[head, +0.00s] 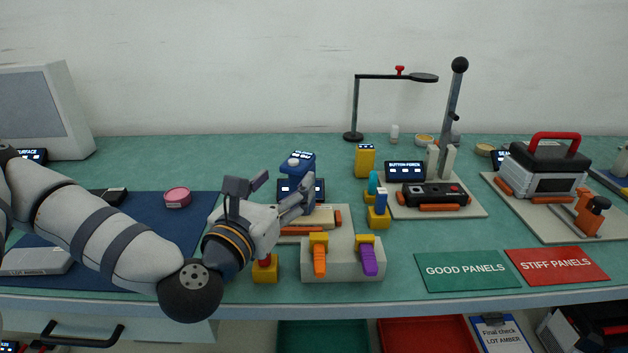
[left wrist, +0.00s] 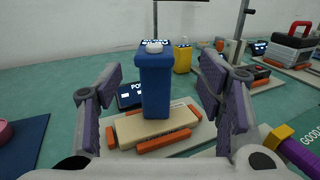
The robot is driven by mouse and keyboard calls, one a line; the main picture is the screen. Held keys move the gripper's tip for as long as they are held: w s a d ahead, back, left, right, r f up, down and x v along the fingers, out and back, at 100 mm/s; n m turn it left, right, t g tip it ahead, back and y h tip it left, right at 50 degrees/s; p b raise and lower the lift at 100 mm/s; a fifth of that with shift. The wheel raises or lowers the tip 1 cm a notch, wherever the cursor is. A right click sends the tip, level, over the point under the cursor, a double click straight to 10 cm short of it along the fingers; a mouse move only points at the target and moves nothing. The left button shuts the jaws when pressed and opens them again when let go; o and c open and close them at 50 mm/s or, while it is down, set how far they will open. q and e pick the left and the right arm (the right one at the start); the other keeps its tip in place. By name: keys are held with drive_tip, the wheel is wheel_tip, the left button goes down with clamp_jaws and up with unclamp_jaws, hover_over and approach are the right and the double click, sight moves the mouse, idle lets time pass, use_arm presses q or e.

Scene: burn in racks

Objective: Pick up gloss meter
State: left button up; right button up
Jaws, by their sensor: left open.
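A blue upright block-shaped device (head: 298,163) with a small lit display and a pale button on top looks like the gloss meter, but its label is too small to read surely. In the left wrist view the blue device (left wrist: 156,88) stands upright on a beige block with orange strips. My left gripper (head: 275,194) is open and empty, with its fingers to either side of the device in the left wrist view (left wrist: 161,84). The device appears beyond the fingertips, and I see no contact. The gripper hides part of the beige block in the head view. My right gripper is not in view.
A yellow device (head: 365,160) stands behind and right of the blue one. A grey stand (head: 343,267) with orange and purple clips is in front. A button-force press (head: 452,110) stands to the right. Green (head: 467,271) and red (head: 557,265) panel mats lie at the front right.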

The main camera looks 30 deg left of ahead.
sight(301, 163)
use_arm(q)
drive_tip(key=w, duration=0.3)
drive_tip(key=w+a, duration=0.1)
drive_tip(key=w, duration=0.1)
drive_tip(key=w+a+f, duration=0.1)
drive_tip(key=w, duration=0.2)
drive_tip(key=shift+w, duration=0.6)
drive_tip(key=c, duration=1.2)
clamp_jaws()
drive_tip(key=shift+r, duration=0.15)
